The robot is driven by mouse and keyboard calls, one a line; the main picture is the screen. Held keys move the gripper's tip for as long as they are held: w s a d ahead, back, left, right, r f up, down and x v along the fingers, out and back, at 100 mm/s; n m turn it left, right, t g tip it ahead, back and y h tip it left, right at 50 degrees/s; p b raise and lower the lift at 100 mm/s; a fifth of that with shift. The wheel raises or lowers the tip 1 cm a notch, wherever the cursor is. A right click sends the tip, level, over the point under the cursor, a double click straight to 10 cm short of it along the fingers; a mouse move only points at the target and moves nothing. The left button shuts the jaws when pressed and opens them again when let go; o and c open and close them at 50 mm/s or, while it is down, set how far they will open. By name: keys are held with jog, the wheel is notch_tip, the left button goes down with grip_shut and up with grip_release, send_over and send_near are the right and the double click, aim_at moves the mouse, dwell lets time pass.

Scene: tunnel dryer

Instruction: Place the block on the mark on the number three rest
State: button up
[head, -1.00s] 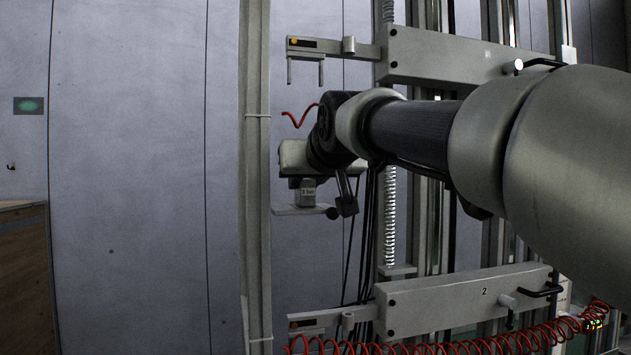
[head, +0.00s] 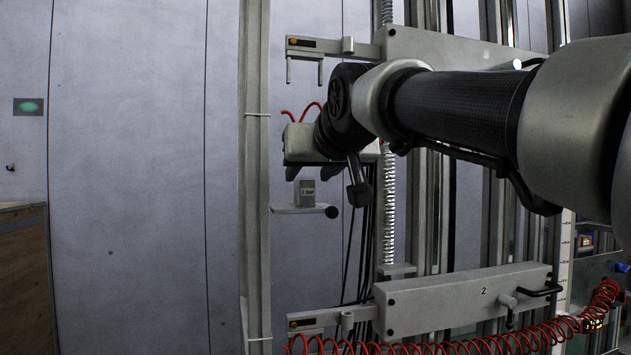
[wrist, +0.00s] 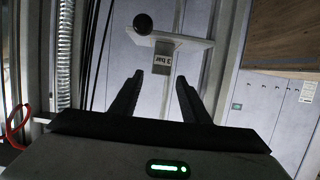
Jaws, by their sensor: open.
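The block (head: 307,193) is small and grey with a pale printed label. It stands upright on a thin flat rest plate (head: 284,209) with a black knob at its right end. My gripper (head: 310,173) is open and empty just above the block, clear of it. In the wrist view the block (wrist: 162,60) sits on the plate (wrist: 190,40), beyond the gap between my open fingers (wrist: 159,78). No mark shows on the plate, and I cannot read a rest number there.
A lower grey beam (head: 455,300) carries the number 2, with a red coiled hose (head: 480,344) in front. An upper beam (head: 440,52) has a bracket (head: 305,47) with two prongs hanging above my gripper. A post (head: 257,250) stands close on the left.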

jog(key=v, duration=0.7)
jog(key=s+d+f+m+g+h, duration=0.1)
jog(key=s+d+f, duration=0.3)
jog(key=f, duration=0.9)
jog(key=s+d+f+m+g+h, duration=0.1)
jog(key=s+d+f+g, duration=0.3)
jog(key=s+f, duration=0.6)
jog(key=s+d+f+m+g+h, duration=0.1)
jog(key=s+d+f, duration=0.4)
jog(key=f, duration=1.2)
jog(key=shift+s+d+g+h, duration=0.4)
jog(key=shift+s+g+h, duration=0.1)
jog(key=shift+s+g, duration=0.6)
jog(key=shift+w, duration=0.1)
